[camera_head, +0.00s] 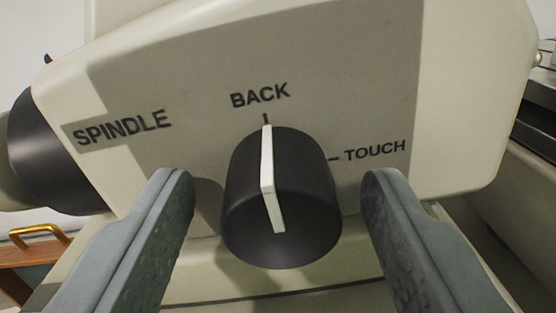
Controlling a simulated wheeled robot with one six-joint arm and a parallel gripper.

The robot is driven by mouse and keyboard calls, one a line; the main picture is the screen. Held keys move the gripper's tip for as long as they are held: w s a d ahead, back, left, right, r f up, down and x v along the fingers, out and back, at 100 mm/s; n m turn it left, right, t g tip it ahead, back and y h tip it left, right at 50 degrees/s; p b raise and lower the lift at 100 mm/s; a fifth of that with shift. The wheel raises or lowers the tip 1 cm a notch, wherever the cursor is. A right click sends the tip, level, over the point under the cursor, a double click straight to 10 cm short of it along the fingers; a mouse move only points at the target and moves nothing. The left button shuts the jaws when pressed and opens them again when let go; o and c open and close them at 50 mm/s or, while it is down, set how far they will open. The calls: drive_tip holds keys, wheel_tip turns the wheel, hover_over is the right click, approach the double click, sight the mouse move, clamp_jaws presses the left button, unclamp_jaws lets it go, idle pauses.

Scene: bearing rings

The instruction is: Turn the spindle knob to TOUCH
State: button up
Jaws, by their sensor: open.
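The spindle knob (305,205) is black with a white pointer bar (267,175) on its face. The bar's upper end lines up with the BACK mark (260,95) at the top. The TOUCH mark (375,150) is printed to the right of the knob, with a short tick beside it. My gripper (278,185) is open, with one grey finger to the left of the knob and one to the right. Gaps show between the knob and both fingers, so neither appears to touch it.
The knob sits on a cream machine housing (450,100) labelled SPINDLE (122,128). A black cylindrical part (50,150) juts out at the left. A wooden piece with a brass handle (40,236) is at lower left. Dark machine parts stand at the right edge.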

drive_tip(key=shift+w, duration=0.2)
drive_tip(key=c, duration=1)
drive_tip(key=shift+o, duration=0.2)
